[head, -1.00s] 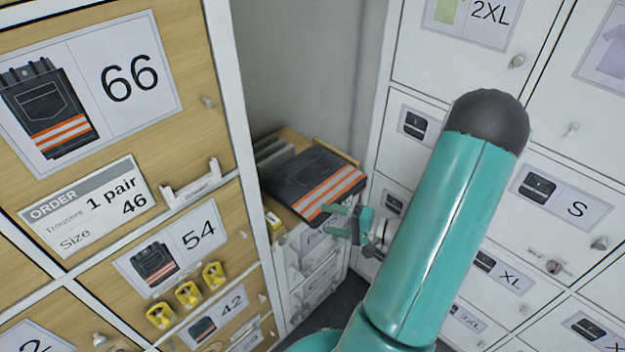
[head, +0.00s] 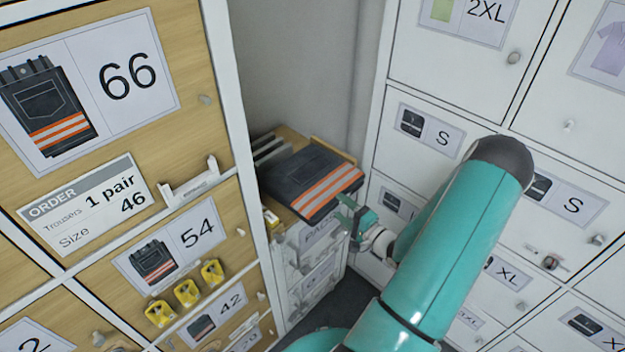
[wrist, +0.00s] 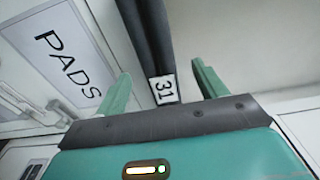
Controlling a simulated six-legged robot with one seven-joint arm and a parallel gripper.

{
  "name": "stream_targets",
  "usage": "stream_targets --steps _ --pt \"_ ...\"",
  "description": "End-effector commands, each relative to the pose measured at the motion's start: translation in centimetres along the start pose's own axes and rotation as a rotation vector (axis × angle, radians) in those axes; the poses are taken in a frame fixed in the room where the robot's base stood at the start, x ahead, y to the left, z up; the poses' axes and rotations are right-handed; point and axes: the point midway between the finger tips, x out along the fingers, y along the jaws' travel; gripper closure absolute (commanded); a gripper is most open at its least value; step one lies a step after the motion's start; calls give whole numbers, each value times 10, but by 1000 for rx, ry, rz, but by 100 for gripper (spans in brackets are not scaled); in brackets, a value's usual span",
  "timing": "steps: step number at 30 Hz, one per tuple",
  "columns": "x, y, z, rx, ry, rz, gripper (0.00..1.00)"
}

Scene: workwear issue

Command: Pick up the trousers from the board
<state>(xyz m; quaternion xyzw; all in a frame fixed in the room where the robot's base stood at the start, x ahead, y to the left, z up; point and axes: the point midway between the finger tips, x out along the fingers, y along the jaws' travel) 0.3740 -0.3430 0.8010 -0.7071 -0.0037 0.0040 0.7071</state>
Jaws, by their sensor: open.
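The dark folded trousers (head: 312,182) with orange and pale stripes lie in the corner on a low unit. Most of the board under them is hidden; a wood-coloured edge (head: 338,153) shows behind. My gripper (head: 350,214) is open beside the trousers' near right corner, by the striped end. In the wrist view, the dark edge of the trousers (wrist: 148,35) runs between the two spread fingers, with a white tag (wrist: 165,88) reading 31 at its near end. I cannot tell whether the fingers touch the cloth.
An order card (head: 90,204) reads trousers, 1 pair, size 46. Wooden lockers (head: 185,120) stand close on the left and white lockers (head: 440,100) on the right. A PADS label (wrist: 68,65) is on the unit's front below the trousers. Yellow clips (head: 187,292) stick out at the left.

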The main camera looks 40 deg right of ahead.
Motion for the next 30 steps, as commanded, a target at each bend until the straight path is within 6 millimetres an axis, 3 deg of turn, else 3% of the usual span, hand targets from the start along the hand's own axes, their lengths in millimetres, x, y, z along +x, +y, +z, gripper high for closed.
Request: stream_targets --steps 12,19,30 --pt "50 0 0 1 -1 -1 29" --pt "51 0 0 0 -1 0 29" --pt "52 -1 0 -1 -1 -4 100"
